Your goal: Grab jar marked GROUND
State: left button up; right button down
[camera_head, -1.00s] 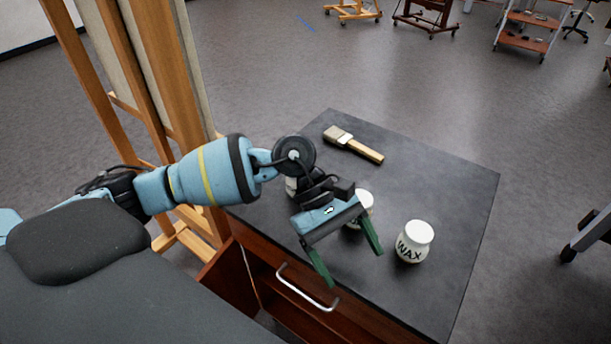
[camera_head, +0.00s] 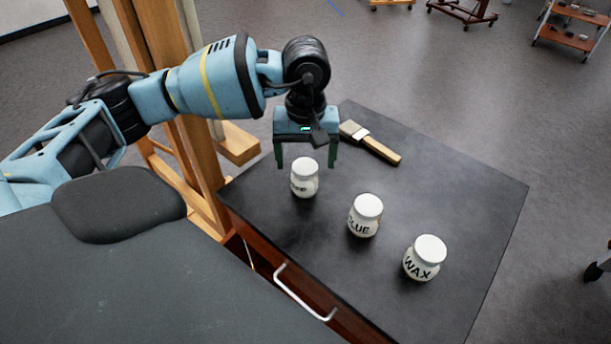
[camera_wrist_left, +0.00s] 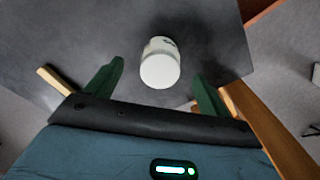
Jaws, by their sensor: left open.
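Three white jars with white lids stand upright on the dark cabinet top. The left jar (camera_head: 304,184) has dark lettering at its left side, too turned and small to read fully. The middle jar (camera_head: 364,222) reads "LUE", its first letter hidden by the curve. The right jar (camera_head: 424,262) reads "WAX". No label clearly reads GROUND. My left gripper (camera_head: 306,163) is open and empty, its green fingers pointing down above the left jar. In the left wrist view a white jar (camera_wrist_left: 160,68) shows between the open fingers (camera_wrist_left: 160,72), apart from both. My right gripper is not in view.
A brush (camera_head: 370,143) lies behind the jars on the cabinet top (camera_head: 460,200). A wooden easel (camera_head: 185,110) stands close at the left, near my left arm. The cabinet's right side is clear. A drawer handle (camera_head: 303,293) is at the front.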

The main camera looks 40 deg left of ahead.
aim_at(305, 166)
pick_arm(q)
jog(key=shift+w+f, duration=0.1)
jog(key=shift+f, duration=0.5)
jog(key=shift+a+f+p, duration=0.2)
jog(key=shift+f+p, duration=0.1)
jog(key=shift+f, duration=2)
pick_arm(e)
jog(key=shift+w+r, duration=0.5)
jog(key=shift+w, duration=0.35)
pick_arm(q)
jog(key=shift+c, duration=0.3)
jog(key=c, duration=1.1)
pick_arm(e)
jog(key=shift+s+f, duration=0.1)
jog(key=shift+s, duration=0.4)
pick_arm(q)
jog(key=shift+r, duration=0.1)
